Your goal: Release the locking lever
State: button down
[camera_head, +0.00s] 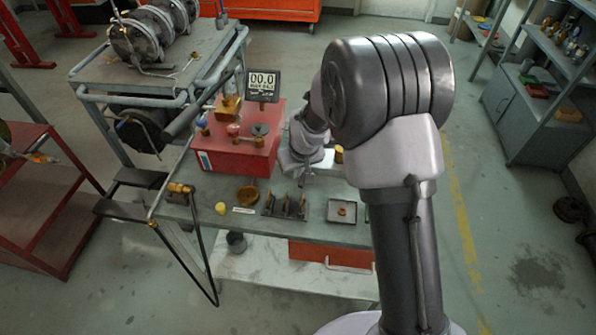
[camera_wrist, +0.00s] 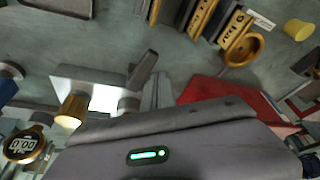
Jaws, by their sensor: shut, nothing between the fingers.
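My gripper (camera_head: 306,177) is shut and empty, low over the bench, just right of the red box (camera_head: 236,155). The red box shows at the lower right in the wrist view (camera_wrist: 235,92). A dark grey bar (camera_wrist: 143,70) stands out near the fingers in the wrist view, beside a pale metal block (camera_wrist: 84,84) with a brass cylinder (camera_wrist: 70,110). This bar may be the locking lever, but I cannot tell for sure, nor whether my fingers touch it. My gripper body hides much of the wrist view, and my arm covers the bench's right part in the head view.
Along the bench front are a brass dish (camera_head: 248,194), a rack of upright pieces (camera_head: 286,205) and a small tray (camera_head: 342,211). A cart with a large pipe assembly (camera_head: 140,38) stands at the upper left.

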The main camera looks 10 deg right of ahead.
jog(key=shift+s+a, duration=0.5)
jog(key=shift+s, duration=0.15)
jog(key=shift+r, duration=0.1)
